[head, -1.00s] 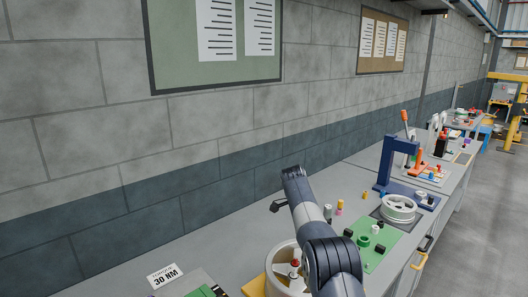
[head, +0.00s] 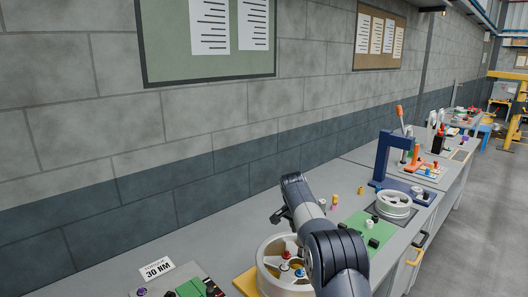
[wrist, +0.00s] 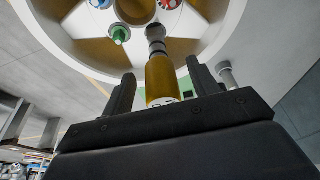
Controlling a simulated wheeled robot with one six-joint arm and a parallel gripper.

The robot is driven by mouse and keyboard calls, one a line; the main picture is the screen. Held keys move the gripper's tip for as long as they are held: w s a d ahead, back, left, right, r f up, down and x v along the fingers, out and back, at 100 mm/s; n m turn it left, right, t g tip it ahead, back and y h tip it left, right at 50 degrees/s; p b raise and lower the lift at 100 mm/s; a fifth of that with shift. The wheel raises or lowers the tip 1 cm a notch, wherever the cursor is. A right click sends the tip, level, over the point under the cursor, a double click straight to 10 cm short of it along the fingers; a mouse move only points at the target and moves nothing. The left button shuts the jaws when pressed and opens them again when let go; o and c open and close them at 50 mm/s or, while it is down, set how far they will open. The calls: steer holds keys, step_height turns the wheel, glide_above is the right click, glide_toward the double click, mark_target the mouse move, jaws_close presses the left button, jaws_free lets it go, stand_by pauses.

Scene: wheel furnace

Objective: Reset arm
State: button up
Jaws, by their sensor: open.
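My gripper (head: 281,215) is raised above the bench near a white spoked wheel (head: 263,274). In the wrist view its two dark fingers (wrist: 160,92) are apart, so it is open. A yellow cylindrical piece with a grey end (wrist: 161,78) shows between the fingers in that picture; I cannot tell whether it lies between them or beyond them. The wheel (wrist: 90,52) fills the top of the wrist view, with green, blue and red pieces on it. My arm hides part of the wheel's right side in the head view.
A green mat (head: 366,238) with small parts lies right of my arm. Beyond it are a second wheel (head: 393,207) and a blue press (head: 380,160). A block wall runs behind the bench.

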steer(key=n, duration=0.2)
steer(key=n+y, duration=0.1)
steer(key=n, duration=0.2)
steer(key=shift+s+d+t, duration=0.1)
steer(key=shift+d+t, duration=0.1)
steer(key=shift+t, duration=0.2)
steer(key=shift+r+n, duration=0.25)
steer(key=shift+n, duration=0.15)
steer(key=d+p+v, duration=0.1)
steer(key=p+v, duration=0.2)
steer(key=v, duration=0.6)
steer(key=s+y+b, duration=0.1)
steer(key=s+b, duration=0.1)
steer(key=s, duration=0.8)
steer(key=shift+s+r+n, duration=0.35)
steer(key=shift+s+n, duration=0.05)
steer(key=shift+r, duration=0.1)
